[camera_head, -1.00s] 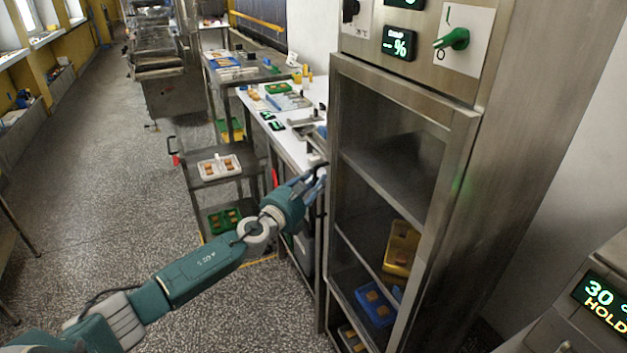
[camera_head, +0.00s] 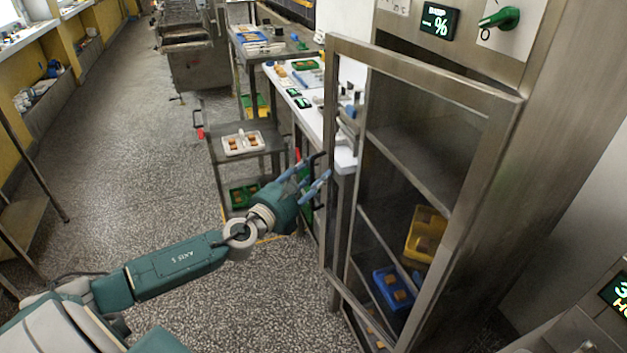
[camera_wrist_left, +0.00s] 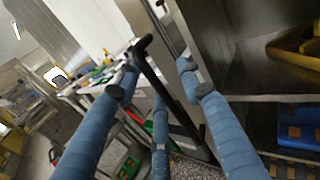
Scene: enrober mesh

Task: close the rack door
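The rack door (camera_head: 334,120) is a steel frame with a see-through pane. It stands ajar in the head view, its left edge swung out from the steel rack (camera_head: 580,110). A black bar handle (camera_head: 319,158) is at its left edge and also crosses the wrist view (camera_wrist_left: 165,85). My left gripper (camera_head: 313,171) is at this handle. In the wrist view its blue fingers (camera_wrist_left: 155,90) are spread, with the handle between them. I cannot tell whether they touch it. My right gripper is not in view.
Shelves behind the pane hold a yellow tray (camera_head: 413,240) and a blue tray (camera_head: 381,288). A white-topped table (camera_head: 343,155) stands left of the rack, with a cart bearing a white tray (camera_head: 262,149) beside it. The speckled floor at left is clear.

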